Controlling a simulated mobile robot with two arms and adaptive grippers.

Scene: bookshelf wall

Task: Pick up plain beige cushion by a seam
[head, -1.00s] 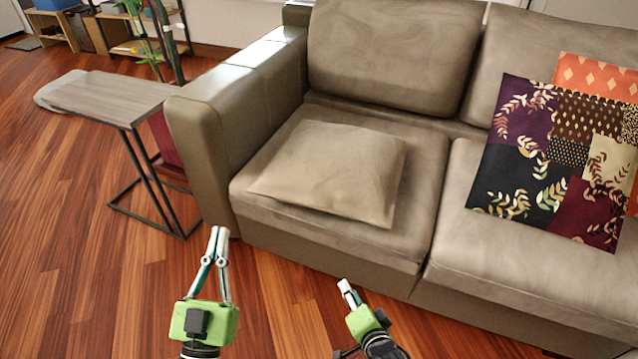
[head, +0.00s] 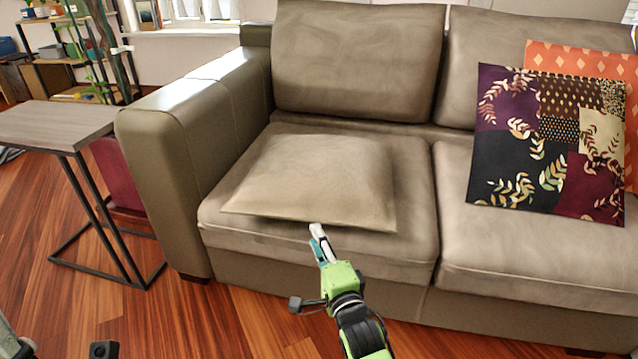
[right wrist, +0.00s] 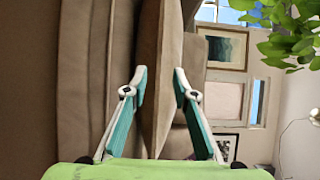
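The plain beige cushion (head: 315,178) lies flat on the left seat of the sofa, its front seam facing me. My right gripper (head: 317,232) is at the middle of that front edge. In the right wrist view, turned on its side, the two fingers (right wrist: 160,78) are apart, with the cushion's edge (right wrist: 165,50) showing in the gap between them. No firm grip on the seam is visible. My left gripper's fingers are not in view.
The brown sofa (head: 480,262) has a wide armrest (head: 165,130) to the left of the cushion. A patterned cushion (head: 550,145) and an orange cushion (head: 560,55) lean on the right. A small side table (head: 55,125) stands at far left.

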